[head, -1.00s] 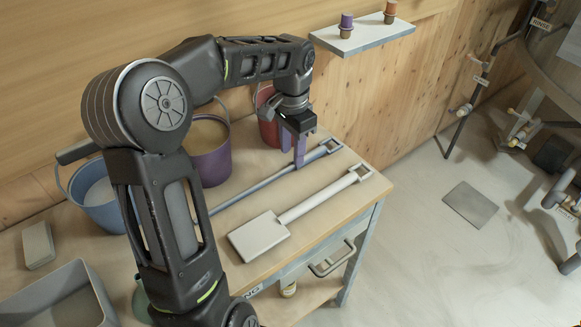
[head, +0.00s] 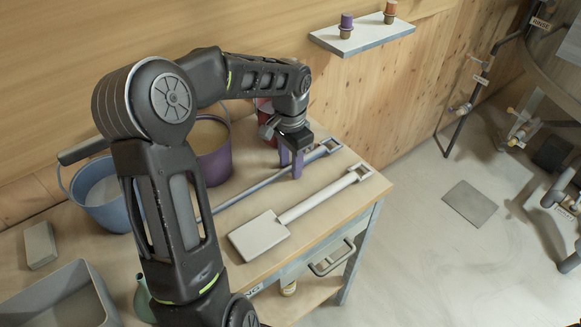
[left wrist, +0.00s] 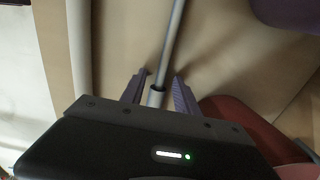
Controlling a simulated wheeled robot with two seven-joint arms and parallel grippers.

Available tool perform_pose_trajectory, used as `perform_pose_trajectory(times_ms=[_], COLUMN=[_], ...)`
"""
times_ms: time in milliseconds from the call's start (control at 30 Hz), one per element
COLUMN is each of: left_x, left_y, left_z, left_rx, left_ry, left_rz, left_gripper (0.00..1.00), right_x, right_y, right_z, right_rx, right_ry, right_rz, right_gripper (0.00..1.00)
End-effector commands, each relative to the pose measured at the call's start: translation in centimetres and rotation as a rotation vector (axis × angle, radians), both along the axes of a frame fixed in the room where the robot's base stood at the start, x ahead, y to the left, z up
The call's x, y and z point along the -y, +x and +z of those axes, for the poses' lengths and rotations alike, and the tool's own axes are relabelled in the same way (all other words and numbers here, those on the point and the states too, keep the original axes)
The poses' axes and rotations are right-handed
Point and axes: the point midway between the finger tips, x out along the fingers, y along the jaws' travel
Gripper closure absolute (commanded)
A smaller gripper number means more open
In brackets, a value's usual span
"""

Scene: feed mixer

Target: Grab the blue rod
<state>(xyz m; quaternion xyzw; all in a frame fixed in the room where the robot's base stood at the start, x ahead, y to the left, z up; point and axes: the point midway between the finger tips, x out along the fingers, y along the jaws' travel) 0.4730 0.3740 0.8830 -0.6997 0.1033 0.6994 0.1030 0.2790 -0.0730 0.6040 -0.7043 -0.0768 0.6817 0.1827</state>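The blue rod (head: 257,188) lies slantwise on the wooden table, with a loop handle at its upper right end. Its lower left part is hidden behind my left arm. My left gripper (head: 290,172) points down at the rod near the handle end. In the left wrist view, the rod (left wrist: 172,45) runs between the two purple fingers of the open gripper (left wrist: 159,88), with a gap visible on each side. My right gripper is in neither view.
A white paddle (head: 258,237) lies beside the rod. Behind stand a blue bucket (head: 103,205), a purple bucket (head: 213,168) and a red bucket (head: 265,128). A grey bin (head: 95,290) is at lower left. A wall shelf (head: 362,35) holds two small bottles.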

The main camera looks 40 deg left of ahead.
Motion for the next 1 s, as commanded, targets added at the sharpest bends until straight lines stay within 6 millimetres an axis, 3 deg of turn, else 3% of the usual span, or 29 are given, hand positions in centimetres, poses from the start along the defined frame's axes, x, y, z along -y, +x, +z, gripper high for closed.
perform_pose_trajectory(times_ms=[467, 1000], left_x=[0.00, 0.00], left_y=[-0.01, 0.00], left_z=[0.01, 0.02], left_rx=[0.000, 0.000], left_ry=[0.000, 0.000], left_rz=[0.000, 0.000], left_gripper=[1.00, 1.00], right_x=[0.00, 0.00], right_y=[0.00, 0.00], right_z=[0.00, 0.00], right_rx=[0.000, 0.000], right_ry=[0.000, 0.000], right_rz=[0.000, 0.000], right_gripper=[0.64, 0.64])
